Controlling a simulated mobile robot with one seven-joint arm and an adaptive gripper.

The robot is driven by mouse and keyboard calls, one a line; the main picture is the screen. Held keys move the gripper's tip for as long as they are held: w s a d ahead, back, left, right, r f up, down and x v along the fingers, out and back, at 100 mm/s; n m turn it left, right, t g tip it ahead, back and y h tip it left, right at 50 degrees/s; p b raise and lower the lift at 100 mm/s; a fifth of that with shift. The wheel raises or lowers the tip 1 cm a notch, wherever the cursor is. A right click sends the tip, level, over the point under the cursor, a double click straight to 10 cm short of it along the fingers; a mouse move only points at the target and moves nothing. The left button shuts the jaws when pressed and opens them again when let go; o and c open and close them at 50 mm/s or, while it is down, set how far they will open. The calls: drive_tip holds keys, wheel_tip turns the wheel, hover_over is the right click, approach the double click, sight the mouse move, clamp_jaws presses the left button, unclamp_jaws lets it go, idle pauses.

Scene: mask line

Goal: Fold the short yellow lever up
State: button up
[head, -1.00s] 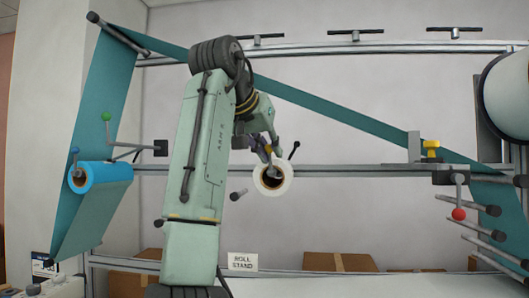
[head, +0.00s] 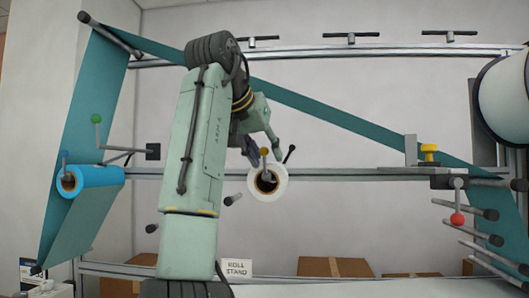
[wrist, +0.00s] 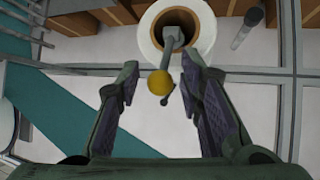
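The short yellow lever has a yellow ball knob (head: 264,151) on a short grey stem at the core of the white roll (head: 281,184). In the head view the stem stands up from the core, with the knob on top. In the wrist view the knob (wrist: 160,84) hangs below the roll (wrist: 208,31), between my finger lines. My gripper (head: 262,143) is just above the knob in the head view. In the wrist view my gripper (wrist: 159,72) is open, with a gap between each finger and the knob.
A blue roll (head: 98,177), a green-knobbed lever (head: 97,118) and a red-knobbed lever (head: 458,218) are farther off. A teal web (head: 320,112) slants behind my arm. Bare wall lies right of the roll.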

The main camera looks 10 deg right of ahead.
idle(0.3)
drive_tip(key=shift+s+a+r, duration=0.15)
drive_tip(key=shift+s+r, duration=0.15)
drive_tip(key=s+a, duration=0.7)
drive_tip(key=s, duration=0.3)
drive_tip(key=shift+a, duration=0.25)
